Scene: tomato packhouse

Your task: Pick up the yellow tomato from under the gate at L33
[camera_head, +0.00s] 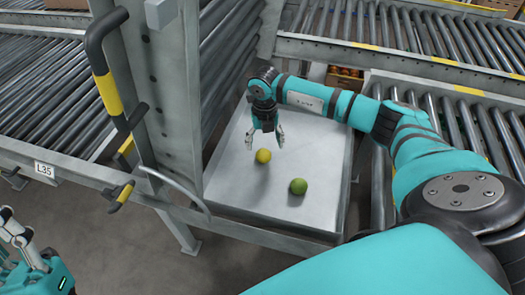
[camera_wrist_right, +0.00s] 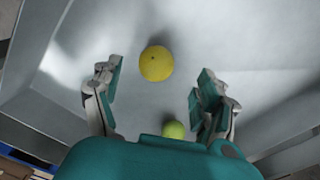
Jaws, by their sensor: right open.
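A yellow tomato (camera_head: 263,156) lies on a grey metal tray (camera_head: 240,190) below the raised gate. A green tomato (camera_head: 298,186) lies on the same tray, to its right and nearer to me. My right gripper (camera_head: 266,140) is open just above the yellow tomato, fingers pointing down, with nothing between them. In the right wrist view the yellow tomato (camera_wrist_right: 156,63) sits ahead of the open fingers (camera_wrist_right: 158,95), and the green tomato (camera_wrist_right: 173,130) is partly hidden by the gripper body. My left gripper (camera_head: 25,240) shows only partly at the left edge.
A steel post (camera_head: 160,90) with a black and yellow handle (camera_head: 105,80) stands left of the tray. Roller conveyors (camera_head: 45,85) lie on both sides. A label reading L35 (camera_head: 45,169) is on the left rail. A crate of red tomatoes (camera_head: 345,78) sits behind my right arm.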

